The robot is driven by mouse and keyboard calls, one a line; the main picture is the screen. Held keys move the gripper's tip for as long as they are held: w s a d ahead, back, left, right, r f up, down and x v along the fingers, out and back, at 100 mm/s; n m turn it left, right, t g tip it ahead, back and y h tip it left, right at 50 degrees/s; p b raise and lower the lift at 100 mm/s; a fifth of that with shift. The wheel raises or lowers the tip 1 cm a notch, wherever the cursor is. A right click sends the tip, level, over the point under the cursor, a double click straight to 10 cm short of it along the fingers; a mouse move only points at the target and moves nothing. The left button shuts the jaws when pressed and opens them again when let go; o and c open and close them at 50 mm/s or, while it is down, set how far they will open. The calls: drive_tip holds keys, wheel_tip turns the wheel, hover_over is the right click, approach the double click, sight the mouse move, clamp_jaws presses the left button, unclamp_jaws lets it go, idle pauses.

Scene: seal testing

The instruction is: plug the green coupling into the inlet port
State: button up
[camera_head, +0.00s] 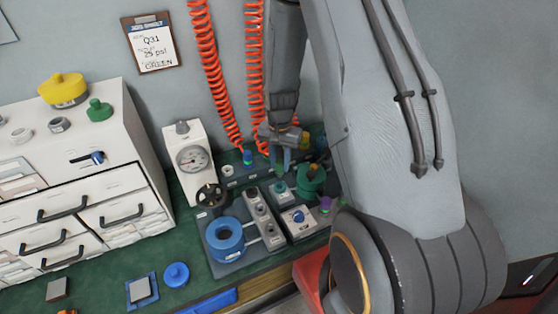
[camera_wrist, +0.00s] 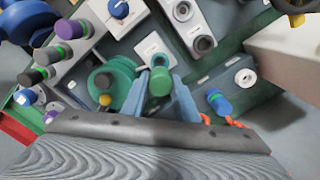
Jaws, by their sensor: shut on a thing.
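My gripper (camera_wrist: 160,76) is shut on the green coupling (camera_wrist: 160,83), which sits between its two blue-grey fingers in the wrist view. The coupling is over or against a pale square plate (camera_wrist: 152,46); I cannot tell whether it touches. In the head view my gripper (camera_head: 283,163) points down at the back of the bench, beside a larger green round part (camera_head: 311,180). I cannot tell for certain which opening is the inlet port. A dark round opening (camera_wrist: 204,44) and a white-ringed one (camera_wrist: 245,76) show in the wrist view.
A blue coupling (camera_head: 248,158) stands at a red coiled hose (camera_head: 205,70). A gauge stand (camera_head: 190,160), a blue ring (camera_head: 224,238) and a block with a blue knob (camera_head: 298,216) stand nearby. A white drawer cabinet (camera_head: 110,140) is left.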

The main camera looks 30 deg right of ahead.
sight(280, 176)
drive_tip(key=shift+f+b, duration=1.2)
drive_tip(key=shift+f, duration=0.75)
drive_tip(key=shift+f+b, duration=0.5)
drive_tip(key=shift+f, duration=0.95)
drive_tip(key=o, duration=1.2)
wheel_tip(280, 176, up, 7)
drive_tip(key=shift+r+b, duration=0.15)
drive_tip(key=shift+b, duration=0.5)
drive_tip(key=shift+r, duration=0.3)
